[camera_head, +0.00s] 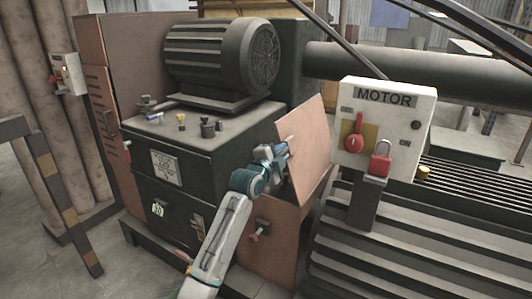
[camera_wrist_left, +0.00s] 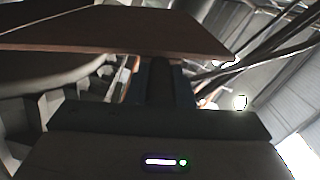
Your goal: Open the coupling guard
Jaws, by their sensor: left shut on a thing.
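The coupling guard, a flat brown-orange panel (camera_head: 309,152), stands tilted up and away from the brown housing below it, with a gap at its left side. My left gripper (camera_head: 284,149) is at the guard's left edge and shut on it. The exact grip point is too small to make out. In the left wrist view the guard is a broad brown plate (camera_wrist_left: 120,32) across the top, and my left gripper (camera_wrist_left: 165,82) reaches up to its lower edge. My right gripper is in neither view.
A large dark motor (camera_head: 220,55) sits above left. Small parts lie on the dark cabinet top (camera_head: 190,130). A thick pipe (camera_head: 400,70) runs behind.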

